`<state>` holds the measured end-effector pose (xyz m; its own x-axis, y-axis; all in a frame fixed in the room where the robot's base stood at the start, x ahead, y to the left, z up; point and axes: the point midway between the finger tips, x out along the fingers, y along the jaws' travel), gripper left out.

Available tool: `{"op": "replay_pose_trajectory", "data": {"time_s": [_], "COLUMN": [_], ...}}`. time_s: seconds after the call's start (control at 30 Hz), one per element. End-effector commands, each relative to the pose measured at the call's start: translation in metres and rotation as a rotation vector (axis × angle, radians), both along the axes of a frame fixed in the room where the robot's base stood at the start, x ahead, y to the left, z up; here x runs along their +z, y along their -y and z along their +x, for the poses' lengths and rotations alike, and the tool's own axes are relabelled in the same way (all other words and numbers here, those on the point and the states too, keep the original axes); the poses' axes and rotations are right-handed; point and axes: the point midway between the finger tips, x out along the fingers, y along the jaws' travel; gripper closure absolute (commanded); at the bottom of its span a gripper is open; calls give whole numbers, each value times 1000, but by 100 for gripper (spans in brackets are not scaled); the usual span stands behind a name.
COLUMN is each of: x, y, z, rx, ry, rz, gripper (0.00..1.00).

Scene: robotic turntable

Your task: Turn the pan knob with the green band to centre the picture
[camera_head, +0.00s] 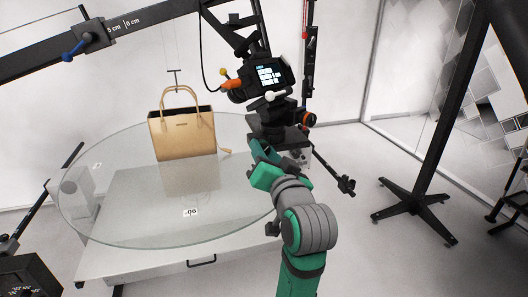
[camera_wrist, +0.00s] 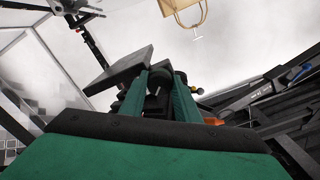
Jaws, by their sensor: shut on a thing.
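The camera (camera_head: 268,76) with a lit screen hangs on its head below a dark arm. A dark plate (camera_head: 280,137) and clamp parts sit under it. My gripper (camera_head: 262,151) is at the underside of this head, its fingertips partly hidden by the mount. In the wrist view my gripper (camera_wrist: 158,92) has its two green fingers on either side of a dark round knob (camera_wrist: 160,77), closed on it. I cannot make out a green band on the knob. A dark flat plate (camera_wrist: 118,70) lies close beside the left finger.
A tan handbag (camera_head: 182,134) stands on the round glass turntable (camera_head: 110,205). A dark boom (camera_head: 50,55) with a blue handle crosses the upper left. A black stand (camera_head: 415,205) is on the floor at right. Open floor lies between my arm and this stand.

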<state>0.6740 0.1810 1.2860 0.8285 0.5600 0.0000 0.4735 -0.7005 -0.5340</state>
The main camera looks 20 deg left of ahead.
Motion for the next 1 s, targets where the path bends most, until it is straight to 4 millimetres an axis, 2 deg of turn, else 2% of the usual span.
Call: {"op": "replay_pose_trajectory", "data": {"time_s": [0.63,0.67,0.7,1.0], "x": [-1,-1,-1,0], "y": [0,0,0,0], "z": [0,0,0,0], "rx": [1,0,0,0], "ry": [-31,-30,-30,-29], "rz": [41,41,41,41], "gripper": [93,64,54,52]}}
